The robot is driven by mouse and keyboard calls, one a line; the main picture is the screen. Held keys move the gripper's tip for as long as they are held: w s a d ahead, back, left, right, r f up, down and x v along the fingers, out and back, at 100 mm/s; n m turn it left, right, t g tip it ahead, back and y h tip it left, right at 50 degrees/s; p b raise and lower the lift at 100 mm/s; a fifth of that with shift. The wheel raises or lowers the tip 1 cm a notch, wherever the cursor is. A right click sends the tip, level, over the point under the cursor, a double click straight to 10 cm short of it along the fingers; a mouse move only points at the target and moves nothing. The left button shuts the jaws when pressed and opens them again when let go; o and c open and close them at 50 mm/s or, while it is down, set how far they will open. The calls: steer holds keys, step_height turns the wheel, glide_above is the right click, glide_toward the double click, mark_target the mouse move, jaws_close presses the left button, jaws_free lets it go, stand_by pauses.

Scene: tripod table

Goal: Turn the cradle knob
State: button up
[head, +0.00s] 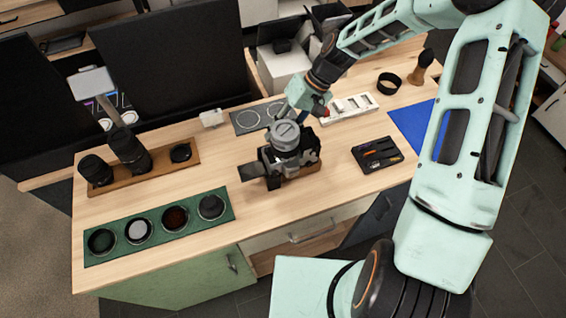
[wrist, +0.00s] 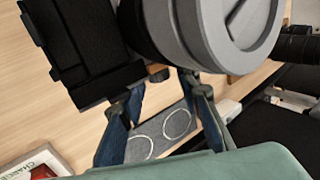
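The cradle (head: 284,163) is a black clamp-like fixture near the middle of the wooden table. A grey round part (head: 285,133) with a flat top sits upright on it. In the wrist view the grey round part (wrist: 262,40) fills the upper right, with a dark mark on its face; the black cradle body (wrist: 85,50) is left of it. I cannot tell which part is the cradle knob. My gripper (head: 303,114) is just behind the grey part. In the wrist view its blue-grey fingers (wrist: 163,98) are apart with nothing between them; contact with the cradle is unclear.
A grey mat with rings (head: 258,117) lies behind the cradle. A black tray (head: 377,154) and white strip (head: 348,108) are to the right. Lenses stand on a wooden board (head: 148,172) at left, behind a green mat (head: 160,224). Bare table lies front right.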

steer(key=shift+w+r, duration=0.1)
steer(key=shift+r, duration=0.05)
steer(key=p+v, duration=0.2)
steer(key=v, duration=0.2)
steer(key=shift+w+d+r+p, duration=0.1)
steer(key=shift+d+r+p, duration=0.2)
steer(key=shift+p, duration=0.1)
stand_by(0.5)
